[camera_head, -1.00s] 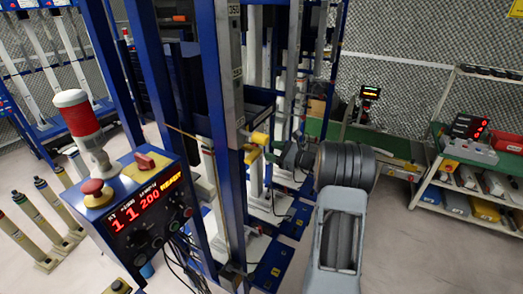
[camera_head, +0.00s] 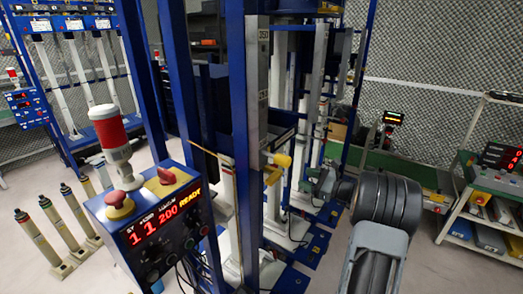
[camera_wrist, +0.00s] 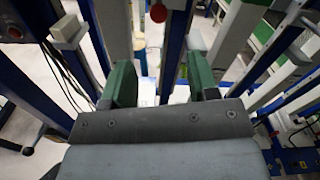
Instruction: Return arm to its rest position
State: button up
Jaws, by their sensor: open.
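My gripper (camera_wrist: 163,88) shows in the wrist view with its two green-padded fingers apart and nothing between them. In the head view my grey arm reaches up from the lower right, and my gripper (camera_head: 312,180) is partly hidden beyond the dark wrist joint. It points left toward the blue and grey test frame (camera_head: 252,130). A yellow knob (camera_head: 282,160) on the frame lies just left of the gripper, apart from it as far as I can see.
A control box (camera_head: 150,225) with a red display, buttons and a red-white lamp (camera_head: 110,128) stands left of the frame. Several slim cylinders (camera_head: 62,235) stand on the floor at left. A shelf rack (camera_head: 490,205) is at the right. Blue posts crowd close around the gripper.

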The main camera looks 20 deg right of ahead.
jog(key=s+a+f+n+g+h, duration=0.3)
jog(key=s+a+f+n+g, duration=0.5)
jog(key=s+a+n+g, duration=0.15)
jog(key=s+a+r+n+h, duration=0.3)
jog(key=s+a+n+h, duration=0.1)
jog(key=s+n, duration=0.3)
jog(key=s+a+r+n+g+h, duration=0.1)
jog(key=s+a+r+n+h, duration=0.3)
jog(key=s+a+n, duration=0.3)
jog(key=shift+s+a+r+n, duration=0.2)
jog(key=shift+s+n, duration=0.25)
jog(key=shift+n, duration=0.6)
